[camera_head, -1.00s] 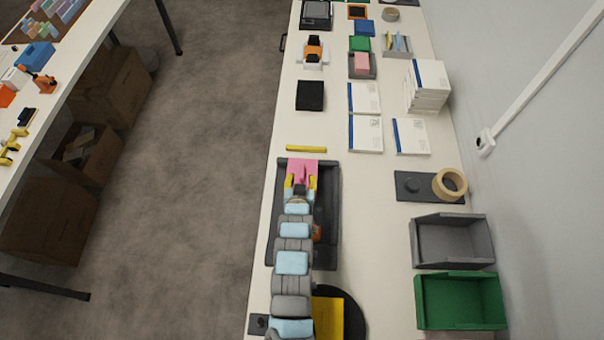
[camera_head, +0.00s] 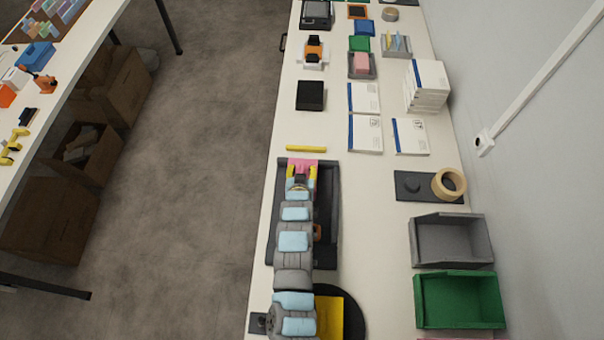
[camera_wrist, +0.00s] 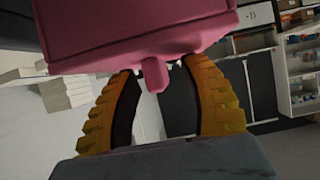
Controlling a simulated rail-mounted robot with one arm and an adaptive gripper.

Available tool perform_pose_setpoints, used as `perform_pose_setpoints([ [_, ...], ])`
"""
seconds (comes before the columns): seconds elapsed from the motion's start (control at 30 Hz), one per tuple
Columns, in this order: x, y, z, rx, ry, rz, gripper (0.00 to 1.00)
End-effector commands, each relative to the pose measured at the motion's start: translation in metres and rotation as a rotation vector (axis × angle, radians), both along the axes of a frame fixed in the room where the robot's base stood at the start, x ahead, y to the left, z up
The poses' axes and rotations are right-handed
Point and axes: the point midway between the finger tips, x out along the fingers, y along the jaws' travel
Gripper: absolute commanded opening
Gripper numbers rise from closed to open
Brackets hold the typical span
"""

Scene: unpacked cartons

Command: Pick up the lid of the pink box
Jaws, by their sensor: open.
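The pink box (camera_head: 300,161) is at the far end of a dark tray (camera_head: 331,215) on the long table. My arm and gripper (camera_head: 301,176) cover most of it. In the wrist view the pink box (camera_wrist: 140,25) fills the top of the picture, and a small pink tab (camera_wrist: 154,75) sticks out from its edge. My gripper (camera_wrist: 160,70) is open, with one yellow ridged finger on each side of the tab. Both fingers look apart from the tab. The seam between lid and box cannot be made out.
A yellow bar (camera_head: 306,149) lies just beyond the tray. White booklets (camera_head: 365,133) lie to the right. A grey bin (camera_head: 453,241) and a green bin (camera_head: 460,301) stand along the right edge. Bare tabletop shows between the tray and the bins.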

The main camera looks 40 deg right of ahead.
Motion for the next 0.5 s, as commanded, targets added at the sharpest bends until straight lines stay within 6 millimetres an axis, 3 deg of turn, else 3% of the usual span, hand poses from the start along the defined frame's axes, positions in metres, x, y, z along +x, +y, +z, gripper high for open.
perform_pose_setpoints([
  [0.07,0.0,0.0002,0.0,0.0,0.0,0.0,0.46],
  [0.1,0.0,0.0001,0.0,0.0,0.0,0.0,0.4],
  [0.23,0.0,0.0002,0.0001,0.0,0.0,0.0,0.03],
  [0.27,0.0,0.0002,0.0001,0.0,0.0,0.0,0.0],
  [0.5,-0.0001,0.0004,-0.0001,0.001,0.001,0.0,0.0],
])
